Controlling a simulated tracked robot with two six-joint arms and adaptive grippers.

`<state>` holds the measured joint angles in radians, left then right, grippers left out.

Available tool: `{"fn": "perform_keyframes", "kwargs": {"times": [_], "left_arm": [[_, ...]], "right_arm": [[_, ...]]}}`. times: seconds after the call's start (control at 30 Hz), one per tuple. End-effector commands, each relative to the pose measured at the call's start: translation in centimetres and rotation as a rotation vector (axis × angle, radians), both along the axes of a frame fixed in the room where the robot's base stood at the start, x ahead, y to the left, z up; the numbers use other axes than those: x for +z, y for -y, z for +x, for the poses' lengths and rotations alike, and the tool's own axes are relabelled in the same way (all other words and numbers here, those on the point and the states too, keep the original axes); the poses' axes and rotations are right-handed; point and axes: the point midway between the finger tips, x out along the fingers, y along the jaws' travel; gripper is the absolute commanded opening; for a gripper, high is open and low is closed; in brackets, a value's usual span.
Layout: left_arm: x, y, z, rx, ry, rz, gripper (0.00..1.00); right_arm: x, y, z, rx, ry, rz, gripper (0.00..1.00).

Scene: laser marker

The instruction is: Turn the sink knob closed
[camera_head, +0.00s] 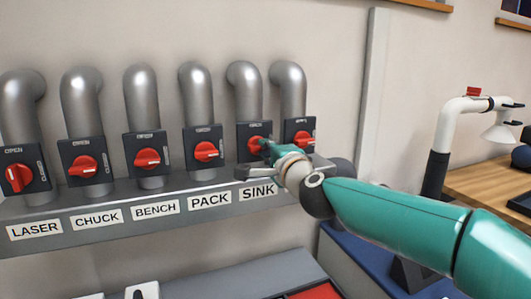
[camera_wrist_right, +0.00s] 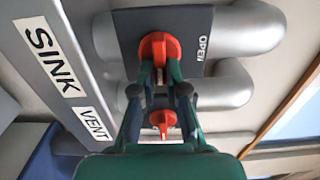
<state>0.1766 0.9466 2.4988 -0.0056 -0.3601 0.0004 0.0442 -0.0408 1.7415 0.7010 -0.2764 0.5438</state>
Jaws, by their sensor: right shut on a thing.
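The sink knob (camera_head: 256,144) is red, on a dark plate above the SINK label (camera_head: 258,193). My right gripper (camera_head: 267,150) reaches in from the right and partly covers this knob and plate. In the right wrist view, the two fingers (camera_wrist_right: 159,80) are shut on the red sink knob (camera_wrist_right: 158,47), one on either side of its grip. The word OPEN (camera_wrist_right: 204,48) shows on the plate; the fingers hide part of the knob, so its exact pointing direction is hard to tell. My left gripper is not in view.
Similar red knobs line the ledge: laser (camera_head: 19,178), chuck (camera_head: 83,167), bench (camera_head: 147,158) and pack (camera_head: 206,151) to the left. The vent knob (camera_head: 302,140) is close on the right; it also shows between my fingers' linkages in the wrist view (camera_wrist_right: 163,118).

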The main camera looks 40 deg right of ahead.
Motion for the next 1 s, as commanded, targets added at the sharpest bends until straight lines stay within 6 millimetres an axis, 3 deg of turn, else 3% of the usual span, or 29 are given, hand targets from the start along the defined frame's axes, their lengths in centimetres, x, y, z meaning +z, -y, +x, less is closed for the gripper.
{"fn": "perform_keyframes", "kwargs": {"times": [0.37,0.4,0.53,0.83,1.0], "left_arm": [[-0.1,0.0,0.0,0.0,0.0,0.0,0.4],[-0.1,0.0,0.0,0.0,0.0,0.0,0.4],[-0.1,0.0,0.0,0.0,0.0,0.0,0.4],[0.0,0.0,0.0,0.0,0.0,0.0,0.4],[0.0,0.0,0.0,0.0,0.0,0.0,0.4]], "right_arm": [[-0.4,0.1,0.0,-0.003,-0.006,0.01,0.0],[-0.5,0.1,0.0,-0.003,-0.006,0.01,0.19],[-0.4,0.1,0.0,-0.002,-0.005,0.007,0.38],[-0.2,0.0,-0.1,-0.001,-0.002,0.006,0.38],[-0.1,-0.3,-1.3,-0.001,0.0,0.005,0.38]]}}
